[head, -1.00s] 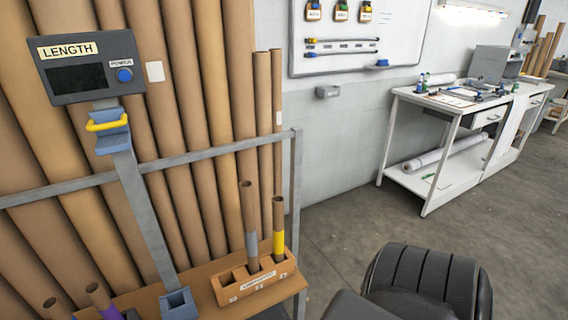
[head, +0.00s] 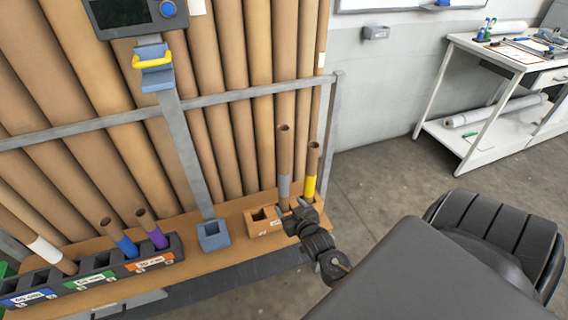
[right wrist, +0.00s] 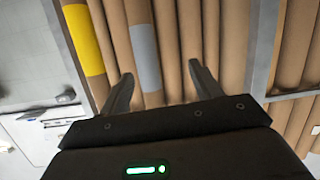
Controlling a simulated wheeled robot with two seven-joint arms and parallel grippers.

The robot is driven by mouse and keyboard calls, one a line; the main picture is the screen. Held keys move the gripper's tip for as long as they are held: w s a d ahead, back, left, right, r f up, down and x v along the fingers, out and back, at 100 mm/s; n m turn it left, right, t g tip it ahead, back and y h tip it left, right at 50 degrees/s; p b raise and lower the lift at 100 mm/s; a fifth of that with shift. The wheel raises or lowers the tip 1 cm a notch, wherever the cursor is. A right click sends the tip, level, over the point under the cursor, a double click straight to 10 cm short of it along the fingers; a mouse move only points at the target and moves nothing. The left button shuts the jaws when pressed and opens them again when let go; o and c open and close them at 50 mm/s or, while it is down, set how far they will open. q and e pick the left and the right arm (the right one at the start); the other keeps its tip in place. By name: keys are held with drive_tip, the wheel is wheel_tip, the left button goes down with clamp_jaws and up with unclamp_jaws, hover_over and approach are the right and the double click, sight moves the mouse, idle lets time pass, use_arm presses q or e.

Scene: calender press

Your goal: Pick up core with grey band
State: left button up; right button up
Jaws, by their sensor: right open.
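The core with grey band (head: 284,160) stands upright in the wooden holder (head: 262,227) on the shelf, and its grey band shows above the holder. A core with a yellow band (head: 311,172) stands just to its right. My right gripper (head: 296,212) is in front of the holder, low and near the grey-band core; it hides part of the holder. In the right wrist view the gripper (right wrist: 160,85) is open, and the grey band (right wrist: 145,58) shows beyond and between its two fingers. The fingers look empty. My left gripper is not in view.
A blue-grey measuring post with a socket (head: 213,236) stands left of the holder. A dark rack (head: 92,280) farther left holds cores with white, blue and purple bands. Tall brown tubes lean behind a grey rail (head: 240,95). A white workbench (head: 490,60) stands back right.

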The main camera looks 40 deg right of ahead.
sight(286, 150)
wheel_tip(286, 150, up, 16)
drive_tip(key=d+m+t+h, duration=0.2)
drive_tip(key=d+t, duration=0.1)
drive_tip(key=shift+a+f+p+x, duration=0.15)
drive_tip(key=shift+p+x, duration=0.15)
drive_tip(key=shift+x, duration=1.25)
drive_tip(key=shift+a+f+p+x, duration=0.1)
drive_tip(key=shift+p+x, duration=0.2)
drive_tip(key=shift+x, duration=1.25)
drive_tip(key=shift+w+r, duration=0.1)
drive_tip(key=shift+w, duration=0.15)
drive_tip(key=p+x, duration=0.1)
drive_tip(key=x, duration=0.4)
drive_tip(key=shift+s, duration=0.1)
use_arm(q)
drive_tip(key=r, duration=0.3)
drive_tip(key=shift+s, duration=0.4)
use_arm(e)
clamp_jaws()
drive_tip(key=shift+r, duration=0.15)
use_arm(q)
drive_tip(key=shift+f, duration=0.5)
use_arm(e)
wheel_tip(286, 150, up, 18)
